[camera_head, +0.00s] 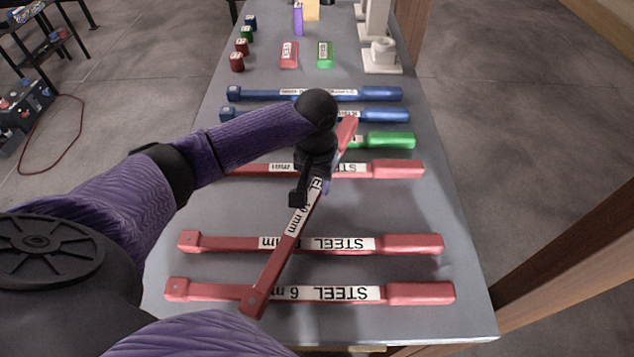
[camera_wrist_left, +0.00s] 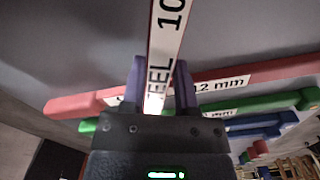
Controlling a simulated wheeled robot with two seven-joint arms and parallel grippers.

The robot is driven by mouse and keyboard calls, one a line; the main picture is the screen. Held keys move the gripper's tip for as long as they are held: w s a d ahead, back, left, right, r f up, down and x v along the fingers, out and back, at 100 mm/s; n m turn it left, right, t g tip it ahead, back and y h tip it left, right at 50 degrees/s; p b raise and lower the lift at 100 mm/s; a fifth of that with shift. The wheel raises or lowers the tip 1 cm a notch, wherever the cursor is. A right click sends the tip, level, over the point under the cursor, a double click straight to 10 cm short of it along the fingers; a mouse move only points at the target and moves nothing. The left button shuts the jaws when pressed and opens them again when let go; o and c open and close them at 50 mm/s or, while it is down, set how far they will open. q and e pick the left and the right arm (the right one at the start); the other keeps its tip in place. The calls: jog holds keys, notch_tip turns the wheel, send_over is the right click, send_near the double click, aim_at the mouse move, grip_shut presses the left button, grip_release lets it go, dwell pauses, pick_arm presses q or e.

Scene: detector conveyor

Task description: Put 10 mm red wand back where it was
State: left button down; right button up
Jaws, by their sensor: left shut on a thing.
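The 10 mm red wand (camera_head: 276,262), with a white label reading STEEL and 10 mm, is held in my left gripper (camera_head: 321,186). The gripper is shut on it around the label. The wand lies slantwise in the head view, its square tip at lower left over the lowest red wand, its thick handle at upper right. In the left wrist view the wand (camera_wrist_left: 168,32) passes between the two purple fingers (camera_wrist_left: 158,88). It appears to be above the table. My right gripper is not in view.
On the grey table (camera_head: 215,213), a red 12 mm wand (camera_head: 398,169) lies beyond a bare strip, with red wands (camera_head: 414,243) (camera_head: 420,292) nearer. Green (camera_head: 390,140) and blue wands (camera_head: 380,94) lie farther back. Small blocks (camera_head: 237,62) and white fixtures (camera_head: 381,55) stand at the far end.

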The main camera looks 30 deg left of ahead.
aim_at(317, 186)
pick_arm(q)
jog(key=shift+f, duration=0.15)
jog(key=shift+c, duration=1.8)
grip_release()
notch_tip(317, 186, up, 12)
jog(key=p, duration=0.4)
jog(key=shift+r+p, duration=0.25)
jog(key=shift+p, duration=0.05)
